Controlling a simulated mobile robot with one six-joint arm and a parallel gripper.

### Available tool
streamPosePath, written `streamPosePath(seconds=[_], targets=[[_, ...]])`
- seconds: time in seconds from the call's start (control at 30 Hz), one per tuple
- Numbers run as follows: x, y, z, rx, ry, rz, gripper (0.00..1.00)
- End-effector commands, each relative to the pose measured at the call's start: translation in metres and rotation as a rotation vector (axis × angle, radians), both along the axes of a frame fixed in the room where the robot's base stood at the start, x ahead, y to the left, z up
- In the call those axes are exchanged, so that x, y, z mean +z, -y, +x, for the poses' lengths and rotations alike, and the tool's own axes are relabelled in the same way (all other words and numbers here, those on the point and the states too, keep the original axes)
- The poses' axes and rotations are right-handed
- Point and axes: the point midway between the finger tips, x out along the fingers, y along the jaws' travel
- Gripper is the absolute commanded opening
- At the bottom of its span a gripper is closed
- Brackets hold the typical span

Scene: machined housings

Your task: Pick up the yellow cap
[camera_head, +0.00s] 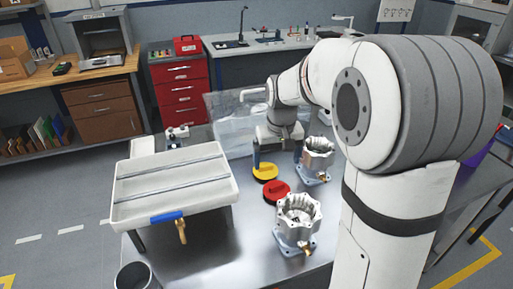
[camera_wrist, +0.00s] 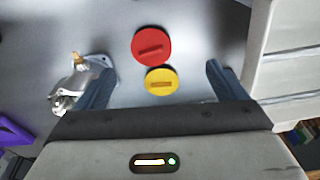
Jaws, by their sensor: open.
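The yellow cap (camera_head: 265,172) is a round disc with a raised bar across its top. It lies on the metal table beside the red cap (camera_head: 277,192). In the wrist view the yellow cap (camera_wrist: 162,81) lies between my gripper's two fingers, close to the palm edge, with the red cap (camera_wrist: 151,46) just beyond it, touching or nearly touching. My gripper (camera_wrist: 156,82) is open and empty, with its blue-grey fingers wide on either side of the yellow cap. In the head view one finger of my gripper shows behind the yellow cap, and my arm hides part of the gripper.
Two machined housings stand right of the caps, one near (camera_head: 298,222) and one farther back (camera_head: 317,158). A clear sheet (camera_head: 228,120) stands behind. A grey cup (camera_head: 135,277) is at the front left.

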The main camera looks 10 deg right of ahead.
Motion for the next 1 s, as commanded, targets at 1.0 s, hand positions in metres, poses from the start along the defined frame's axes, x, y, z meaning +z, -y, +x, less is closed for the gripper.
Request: streamPosePath(seconds=[1.0], targets=[[-0.129, -0.002, 0.163, 0.05, -0.108, -0.001, 0.92]])
